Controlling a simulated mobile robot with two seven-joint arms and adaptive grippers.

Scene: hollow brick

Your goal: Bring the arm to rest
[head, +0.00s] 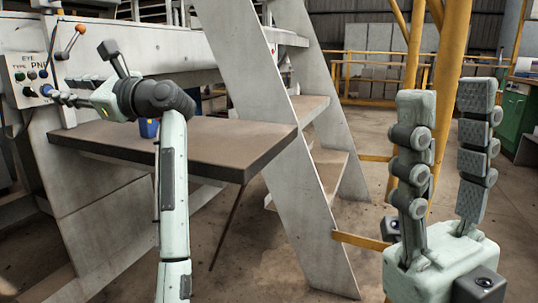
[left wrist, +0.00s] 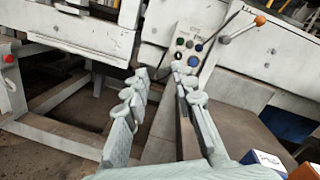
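My left gripper (head: 48,91) is at the far left in the head view, raised in front of a control panel (head: 20,68). In the left wrist view its two fingers (left wrist: 160,72) stand apart with nothing between them. The panel with its coloured buttons (left wrist: 188,50) lies beyond the fingertips; whether they touch it I cannot tell. My right gripper (head: 447,95) is at the right of the head view, pointing up, its fingers apart and empty.
A lever with an orange knob (head: 80,28) sticks out beside the panel. A brown shelf (head: 225,140) lies below my left arm. A metal stair (head: 290,150) rises mid-view, with yellow railings (head: 375,75) behind.

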